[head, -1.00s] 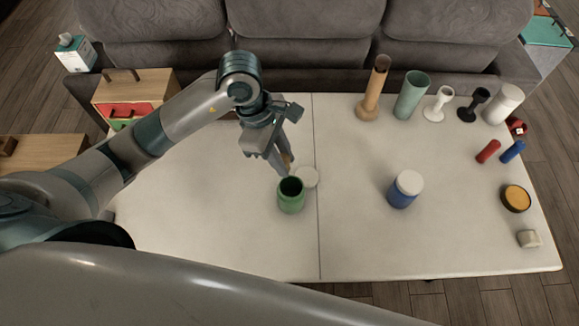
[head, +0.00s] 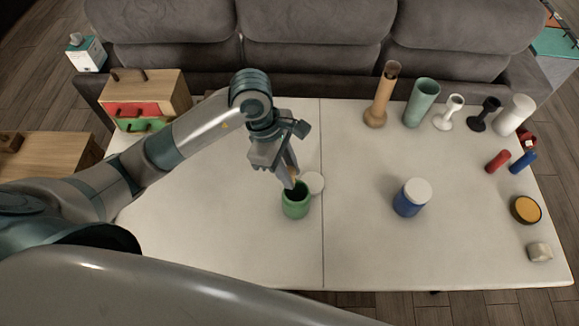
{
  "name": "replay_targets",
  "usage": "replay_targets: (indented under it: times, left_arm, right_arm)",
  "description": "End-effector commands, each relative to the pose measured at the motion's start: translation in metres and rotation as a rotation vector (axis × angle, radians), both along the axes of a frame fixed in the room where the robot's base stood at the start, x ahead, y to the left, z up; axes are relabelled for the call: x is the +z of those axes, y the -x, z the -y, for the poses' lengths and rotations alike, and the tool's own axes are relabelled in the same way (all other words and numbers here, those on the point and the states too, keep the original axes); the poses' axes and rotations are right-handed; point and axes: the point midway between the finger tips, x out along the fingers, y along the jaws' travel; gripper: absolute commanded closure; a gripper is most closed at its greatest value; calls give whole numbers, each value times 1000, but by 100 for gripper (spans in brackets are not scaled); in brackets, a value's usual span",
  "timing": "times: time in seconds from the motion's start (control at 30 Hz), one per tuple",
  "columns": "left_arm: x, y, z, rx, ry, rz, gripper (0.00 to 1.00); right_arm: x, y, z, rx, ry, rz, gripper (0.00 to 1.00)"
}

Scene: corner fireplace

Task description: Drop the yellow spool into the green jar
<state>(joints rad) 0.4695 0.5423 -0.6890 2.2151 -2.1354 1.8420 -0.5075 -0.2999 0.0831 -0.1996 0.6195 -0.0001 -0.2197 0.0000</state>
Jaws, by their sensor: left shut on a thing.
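The green jar (head: 296,204) stands upright and open on the white table, left of the table's seam. A white lid (head: 313,183) lies on the table just behind it and to the right. My left gripper (head: 291,181) points down with its fingertips at the jar's mouth, over the rear rim. It is shut on a small tan-yellow thing, likely the yellow spool (head: 294,179), mostly hidden by the fingers. I cannot tell whether the thing is inside the mouth or just above it. My right gripper is not in view.
A blue jar with a white lid (head: 412,197) stands to the right. Vases and candle holders line the table's back right, with red and blue cylinders (head: 498,161) nearby. A small drawer cabinet (head: 146,101) stands at the left. The table's front middle is clear.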

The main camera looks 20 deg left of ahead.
Motion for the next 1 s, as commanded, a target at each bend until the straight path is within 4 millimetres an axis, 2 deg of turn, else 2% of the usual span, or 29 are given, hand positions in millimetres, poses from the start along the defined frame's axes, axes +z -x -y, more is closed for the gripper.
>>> replay_targets:
  times: [0.03,0.2,0.57,0.6,0.7,1.0]
  left_arm:
    - [-7,1,0,0,1,-2,98]
    - [-16,0,0,1,1,-1,98]
    - [-19,0,0,0,1,0,98]
    - [-19,0,0,0,1,0,75]
    - [-19,0,0,0,1,0,56]
    - [-18,0,0,0,1,0,56]
  right_arm:
    - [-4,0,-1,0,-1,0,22]
    - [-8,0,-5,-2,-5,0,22]
    - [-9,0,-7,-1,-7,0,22]
    - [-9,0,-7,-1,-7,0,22]
    - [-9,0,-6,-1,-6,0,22]
    - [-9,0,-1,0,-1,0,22]
